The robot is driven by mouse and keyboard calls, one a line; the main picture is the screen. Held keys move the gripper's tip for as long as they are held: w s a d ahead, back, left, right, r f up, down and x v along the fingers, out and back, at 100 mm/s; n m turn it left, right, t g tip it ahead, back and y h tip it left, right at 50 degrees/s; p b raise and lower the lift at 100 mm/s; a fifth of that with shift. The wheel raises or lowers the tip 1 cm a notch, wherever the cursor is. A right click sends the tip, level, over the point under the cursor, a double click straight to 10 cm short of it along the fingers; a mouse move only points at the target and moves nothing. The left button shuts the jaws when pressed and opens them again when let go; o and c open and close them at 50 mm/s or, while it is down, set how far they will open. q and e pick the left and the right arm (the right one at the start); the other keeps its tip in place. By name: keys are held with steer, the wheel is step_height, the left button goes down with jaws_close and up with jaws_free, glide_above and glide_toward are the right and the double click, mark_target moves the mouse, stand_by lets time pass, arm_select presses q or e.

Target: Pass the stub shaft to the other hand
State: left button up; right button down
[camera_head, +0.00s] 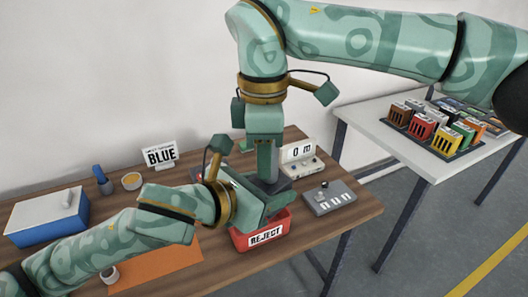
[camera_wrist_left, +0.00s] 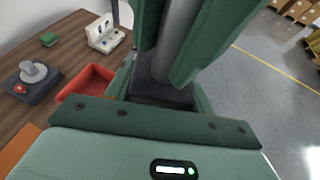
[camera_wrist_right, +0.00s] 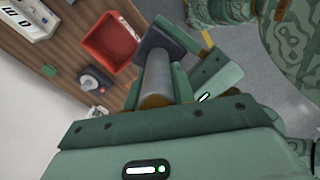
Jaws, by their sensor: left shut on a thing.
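The stub shaft (camera_head: 265,163) is a grey cylinder with a dark square flange, standing upright above the red bin. My left gripper (camera_head: 272,192) is shut on its flange end from the side. The left wrist view shows the dark flange (camera_wrist_left: 160,90) between the left fingers and the cylinder rising from it. My right gripper (camera_head: 264,158) points down from above with its fingers on either side of the cylinder (camera_wrist_right: 158,75). Whether the right fingers press on it or leave a small gap cannot be told.
The red REJECT bin (camera_head: 262,238) stands below the grippers near the table's front edge. A grey device with a display (camera_head: 328,197) is to the right, a white counter box (camera_head: 300,158) behind. A blue box (camera_head: 48,218) is left. A second table (camera_head: 385,132) holds coloured blocks.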

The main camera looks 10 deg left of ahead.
arm_select(q)
steer(key=o, duration=1.5)
